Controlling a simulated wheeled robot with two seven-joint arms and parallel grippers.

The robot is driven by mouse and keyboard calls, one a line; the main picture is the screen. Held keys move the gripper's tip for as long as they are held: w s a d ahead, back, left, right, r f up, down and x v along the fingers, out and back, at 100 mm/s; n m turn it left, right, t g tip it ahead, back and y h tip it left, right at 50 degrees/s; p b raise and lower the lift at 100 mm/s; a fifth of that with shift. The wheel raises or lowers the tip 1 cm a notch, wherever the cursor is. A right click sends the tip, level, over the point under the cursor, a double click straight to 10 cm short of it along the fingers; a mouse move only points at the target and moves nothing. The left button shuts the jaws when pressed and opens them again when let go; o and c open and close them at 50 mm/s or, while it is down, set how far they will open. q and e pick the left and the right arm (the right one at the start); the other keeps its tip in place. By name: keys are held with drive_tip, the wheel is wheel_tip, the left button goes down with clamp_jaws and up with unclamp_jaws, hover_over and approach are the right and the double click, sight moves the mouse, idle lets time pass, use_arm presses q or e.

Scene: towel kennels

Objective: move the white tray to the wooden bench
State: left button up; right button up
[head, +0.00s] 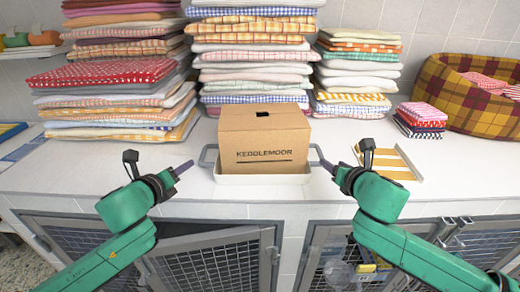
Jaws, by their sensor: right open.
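The white tray (262,180) rests on the white counter, near its front edge, with a grey handle standing up at each end. A brown cardboard box (263,147) marked KEDDLEMOOR sits in it and hides most of its floor. My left gripper (184,168) is just left of the tray's left handle, apart from it; its fingers are seen edge-on, so its opening is unclear. My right gripper (327,165) is open by the right handle; whether it touches the handle I cannot tell. I see no wooden bench in this view.
Tall stacks of folded towels (253,60) stand along the back wall. A plaid pet basket (462,95), a small cloth pile (420,120) and a slatted wooden rack (390,162) are at right. Mesh kennel doors (218,262) are below the counter.

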sight(204, 153)
use_arm(q)
drive_tip(key=s, duration=0.1)
drive_tip(key=s+r, duration=0.1)
drive_tip(key=s, duration=0.1)
drive_tip(key=shift+d+r, duration=0.2)
drive_tip(key=shift+r, duration=0.1)
use_arm(e)
drive_tip(key=v, duration=0.3)
drive_tip(key=shift+s+r, duration=0.15)
drive_tip(key=shift+s, duration=0.05)
use_arm(q)
drive_tip(key=x, duration=1.6)
drive_tip(key=shift+a, duration=0.2)
use_arm(e)
drive_tip(key=x, duration=1.6)
drive_tip(key=shift+d, duration=0.1)
use_arm(q)
drive_tip(key=shift+s+r, duration=0.1)
drive_tip(key=shift+r, duration=0.05)
use_arm(e)
drive_tip(key=shift+s+r, duration=0.1)
drive_tip(key=shift+s, duration=0.1)
use_arm(q)
drive_tip(key=shift+c, duration=0.3)
use_arm(e)
drive_tip(key=shift+c, duration=0.3)
